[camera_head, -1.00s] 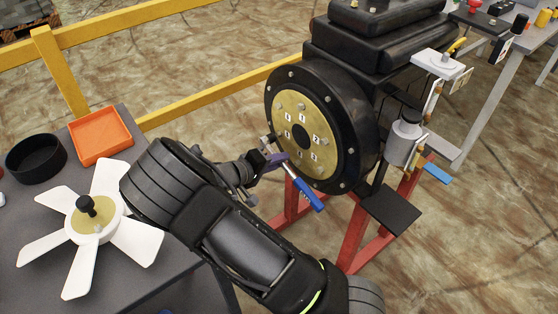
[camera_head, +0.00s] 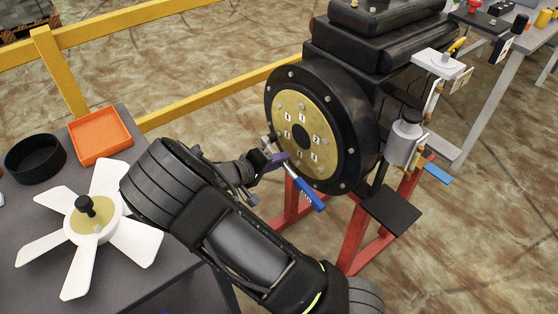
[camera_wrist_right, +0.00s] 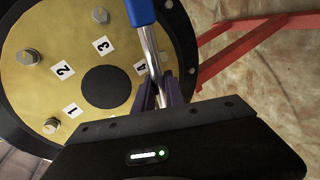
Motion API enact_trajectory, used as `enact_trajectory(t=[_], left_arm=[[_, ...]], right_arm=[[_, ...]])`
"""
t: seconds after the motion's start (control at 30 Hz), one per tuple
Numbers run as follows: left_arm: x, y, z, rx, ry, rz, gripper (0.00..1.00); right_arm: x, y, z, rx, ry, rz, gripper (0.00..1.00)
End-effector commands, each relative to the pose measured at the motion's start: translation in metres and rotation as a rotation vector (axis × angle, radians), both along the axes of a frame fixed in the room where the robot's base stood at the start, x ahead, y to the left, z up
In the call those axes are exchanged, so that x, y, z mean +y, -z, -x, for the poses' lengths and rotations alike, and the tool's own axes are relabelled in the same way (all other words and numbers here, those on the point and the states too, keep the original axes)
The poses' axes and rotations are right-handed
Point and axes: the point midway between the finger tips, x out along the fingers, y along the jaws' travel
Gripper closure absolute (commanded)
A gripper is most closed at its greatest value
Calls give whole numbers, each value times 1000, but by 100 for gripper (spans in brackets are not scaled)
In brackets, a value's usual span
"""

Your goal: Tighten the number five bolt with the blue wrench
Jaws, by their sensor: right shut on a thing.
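The blue wrench (camera_head: 308,197) is held by its metal shaft in my right gripper (camera_head: 279,160), in front of the lower left of the brass plate (camera_head: 290,100). Its handle slants down to the right, clear of the plate. In the right wrist view the blue handle (camera_wrist_right: 141,12) is at the top, and the shaft runs between the purple fingers of the gripper (camera_wrist_right: 157,90). Labels 1 to 4 read there, with bolts near 1 (camera_wrist_right: 50,126) and 2 (camera_wrist_right: 28,57). I cannot pick out the number five bolt or see whether the wrench head sits on a bolt.
The plate sits in a black round flange (camera_head: 359,150) on a red stand (camera_head: 357,235). A grey table at the left holds a white fan (camera_head: 140,240), an orange tray (camera_head: 124,148) and a black round bowl (camera_head: 62,158). A yellow rail (camera_head: 200,108) runs behind.

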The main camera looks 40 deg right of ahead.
Motion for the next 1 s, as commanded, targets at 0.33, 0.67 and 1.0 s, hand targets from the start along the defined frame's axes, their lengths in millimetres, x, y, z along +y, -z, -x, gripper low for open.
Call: enact_trajectory(t=[0.33, 0.67, 1.0], left_arm=[[0, 3, 0, 0, 0, 0, 64], [0, 5, 0, 0, 0, 0, 64], [0, 5, 0, 0, 0, 0, 64]], right_arm=[[-9, 0, 0, 0, 0, 2, 100], [-17, 0, 0, 0, 0, 2, 100], [-18, -1, 0, 0, 0, 2, 100]])
